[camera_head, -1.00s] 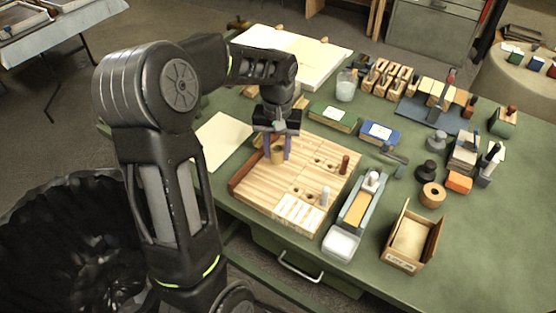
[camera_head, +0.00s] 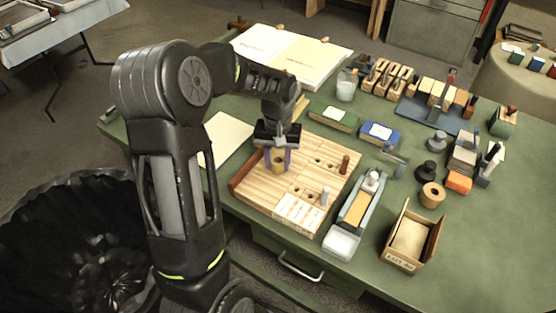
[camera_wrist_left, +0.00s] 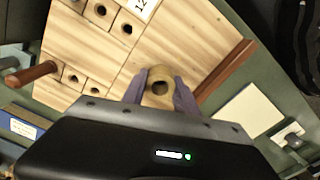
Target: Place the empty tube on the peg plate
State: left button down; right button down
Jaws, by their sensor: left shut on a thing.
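My left gripper (camera_head: 278,160) is shut on a short tan tube (camera_head: 278,166), with a purple-grey finger on each side of it. In the left wrist view the tube (camera_wrist_left: 158,92) shows its round open end between the fingertips. The tube is upright over the left part of the pale wooden peg plate (camera_head: 262,193), low over it or touching it; I cannot tell which. The plate has several holes, a standing dark brown peg (camera_head: 345,164), a pale peg (camera_head: 324,196) and white label cards (camera_head: 298,213). My right gripper is not in view.
A narrow tray (camera_head: 352,212) and an open cardboard box (camera_head: 412,238) stand right of the plate. A green box (camera_head: 333,117), a blue box (camera_head: 380,133) and a glass jar (camera_head: 346,86) are behind it. A reddish-brown strip (camera_head: 247,172) edges the plate's left side.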

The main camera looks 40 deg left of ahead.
pick_arm(q)
jog(key=shift+f, duration=0.2)
jog(key=c, duration=0.9)
grip_release()
jog(key=shift+r, duration=0.1)
jog(key=shift+c, duration=0.2)
jog(key=shift+r, duration=0.1)
notch_tip(320, 180, up, 12)
